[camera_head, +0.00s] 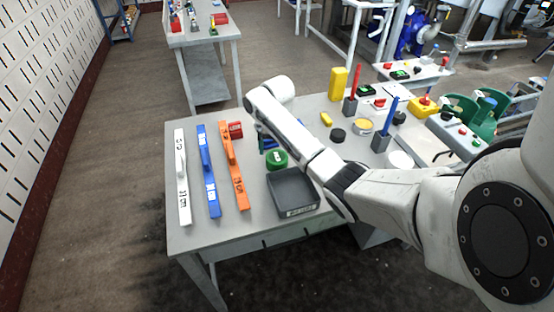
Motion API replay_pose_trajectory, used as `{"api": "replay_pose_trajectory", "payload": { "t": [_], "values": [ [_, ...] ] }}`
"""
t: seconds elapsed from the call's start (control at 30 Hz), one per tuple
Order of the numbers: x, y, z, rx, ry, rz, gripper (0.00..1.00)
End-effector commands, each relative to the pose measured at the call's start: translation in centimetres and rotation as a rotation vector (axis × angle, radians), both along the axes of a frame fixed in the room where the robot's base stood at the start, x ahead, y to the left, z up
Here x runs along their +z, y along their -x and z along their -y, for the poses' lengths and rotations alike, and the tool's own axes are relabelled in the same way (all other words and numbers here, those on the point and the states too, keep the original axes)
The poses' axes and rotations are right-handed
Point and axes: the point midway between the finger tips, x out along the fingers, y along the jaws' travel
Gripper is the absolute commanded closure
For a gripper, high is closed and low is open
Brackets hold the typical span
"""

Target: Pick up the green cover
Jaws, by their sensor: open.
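A green round cover (277,159) with a white mark on top lies on the grey table, just behind the dark tray. My arm reaches in from the right, bends at the wrist and points down toward the table. My gripper (264,138) is small and partly hidden by my forearm. It appears as dark parts behind the green cover, a little to its left. The jaws are open, and the green cover lies apart from them on the table.
A dark grey tray (292,188) stands in front of the cover. White (181,178), blue (208,172) and orange (233,168) handled bars lie at left. Yellow, black and other parts crowd the table's right side. The front-left table edge is clear.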

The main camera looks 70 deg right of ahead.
Motion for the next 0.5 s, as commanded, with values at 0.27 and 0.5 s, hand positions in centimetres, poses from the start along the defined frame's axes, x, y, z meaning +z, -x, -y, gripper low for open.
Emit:
{"api": "replay_pose_trajectory", "payload": {
  "t": [0.27, 0.5],
  "values": [
    [-2.9, -0.2, 0.2, -0.001, -0.001, -0.003, 0.00],
    [-5.2, -0.3, 0.2, 0.000, 0.000, 0.000, 0.00]
  ]
}}
